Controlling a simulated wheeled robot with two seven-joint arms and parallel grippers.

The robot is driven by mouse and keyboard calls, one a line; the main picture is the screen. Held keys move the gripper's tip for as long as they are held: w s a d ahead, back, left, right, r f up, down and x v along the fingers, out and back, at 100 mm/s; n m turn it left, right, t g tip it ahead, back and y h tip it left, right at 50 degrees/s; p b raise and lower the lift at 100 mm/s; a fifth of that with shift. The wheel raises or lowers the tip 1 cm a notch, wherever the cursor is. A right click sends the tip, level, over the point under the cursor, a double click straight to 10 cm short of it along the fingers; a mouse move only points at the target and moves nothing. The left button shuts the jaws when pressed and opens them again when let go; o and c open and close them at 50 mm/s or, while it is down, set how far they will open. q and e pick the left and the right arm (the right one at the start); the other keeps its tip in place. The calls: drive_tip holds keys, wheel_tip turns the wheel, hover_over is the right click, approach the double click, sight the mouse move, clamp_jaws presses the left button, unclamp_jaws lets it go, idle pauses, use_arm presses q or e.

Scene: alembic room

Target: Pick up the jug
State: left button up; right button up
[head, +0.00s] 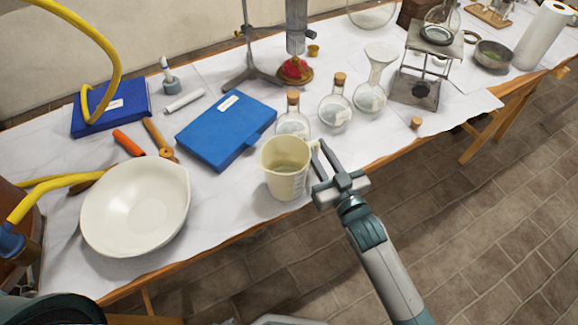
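The jug (285,180) is a cream beaker-like vessel with faint markings on its side. It stands upright on the white-covered table near the front edge, with its handle on the right side. My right gripper (320,160) is at the jug's right side, close to the handle. Its two fingers are apart and point toward the handle; I cannot tell whether they touch it or whether the handle lies between them. My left gripper is not in view.
A large white bowl (135,205) stands left of the jug. A blue case (225,132) lies behind it. Round glass flasks (335,111) stand close behind and to the right, near a metal jack stand (415,88).

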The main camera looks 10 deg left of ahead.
drive_tip(key=shift+w+a, duration=0.2)
drive_tip(key=shift+w, duration=0.25)
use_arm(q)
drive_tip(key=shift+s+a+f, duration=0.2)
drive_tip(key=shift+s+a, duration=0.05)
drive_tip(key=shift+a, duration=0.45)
use_arm(e)
clamp_jaws()
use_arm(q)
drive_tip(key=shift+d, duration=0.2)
